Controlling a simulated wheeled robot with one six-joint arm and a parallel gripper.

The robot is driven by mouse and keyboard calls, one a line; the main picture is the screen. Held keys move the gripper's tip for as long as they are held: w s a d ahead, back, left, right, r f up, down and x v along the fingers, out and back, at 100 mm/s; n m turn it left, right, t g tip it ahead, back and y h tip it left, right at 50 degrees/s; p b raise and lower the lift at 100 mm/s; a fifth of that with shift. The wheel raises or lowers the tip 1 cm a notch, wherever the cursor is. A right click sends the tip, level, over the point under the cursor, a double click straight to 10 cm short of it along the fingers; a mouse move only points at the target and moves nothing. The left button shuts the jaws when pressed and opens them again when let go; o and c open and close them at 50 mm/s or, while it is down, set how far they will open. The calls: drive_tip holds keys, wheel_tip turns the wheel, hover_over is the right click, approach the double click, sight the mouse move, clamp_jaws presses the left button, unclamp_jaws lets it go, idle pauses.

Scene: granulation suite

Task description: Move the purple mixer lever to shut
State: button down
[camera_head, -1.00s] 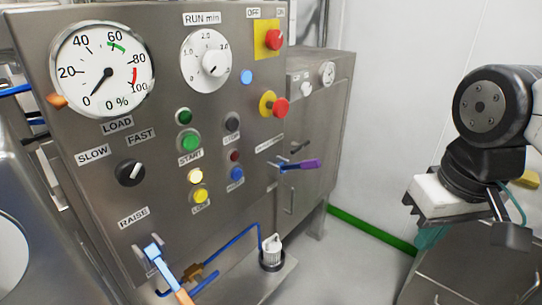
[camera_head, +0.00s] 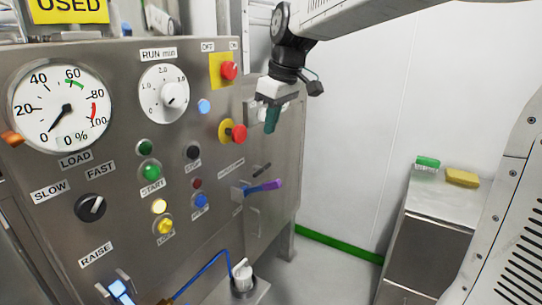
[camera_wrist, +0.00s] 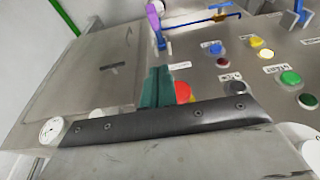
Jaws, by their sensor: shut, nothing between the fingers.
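The purple mixer lever (camera_head: 270,185) sticks out to the right from the lower right part of the steel panel, its blue base on the left. It lies roughly level, with its purple end slightly raised. In the wrist view the purple lever (camera_wrist: 153,14) shows at the top edge, partly cut off. My gripper (camera_head: 271,121) has teal fingers, is shut and empty, and hangs above the lever, apart from it. In the wrist view my gripper (camera_wrist: 157,86) shows in the middle, below the lever.
A red stop button (camera_head: 238,133) sits left of my gripper, with a red switch (camera_head: 229,70) on a yellow plate above it. Buttons and dials cover the panel (camera_head: 120,130). A steel cabinet (camera_head: 430,225) with a green brush (camera_head: 428,162) and a yellow sponge (camera_head: 462,177) stands at right.

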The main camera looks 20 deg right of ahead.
hover_over(267, 183)
drive_tip(key=w, duration=0.1)
drive_tip(key=x, duration=0.3)
drive_tip(key=s+x, duration=0.1)
drive_tip(key=x, duration=0.2)
drive_tip(key=d+x, duration=0.1)
drive_tip(key=x, duration=0.2)
drive_tip(key=shift+s+f, duration=0.25)
drive_tip(key=shift+f, duration=0.2)
drive_tip(key=shift+s+d+f, duration=0.15)
drive_tip(key=shift+s+f, duration=0.15)
drive_tip(key=shift+f, duration=0.2)
drive_tip(key=shift+s+d+f, duration=0.2)
drive_tip(key=shift+s+f, duration=0.1)
drive_tip(key=shift+f, duration=0.15)
drive_tip(key=shift+s+d+f, duration=0.2)
drive_tip(key=shift+s+f, duration=0.05)
drive_tip(key=shift+f, duration=0.4)
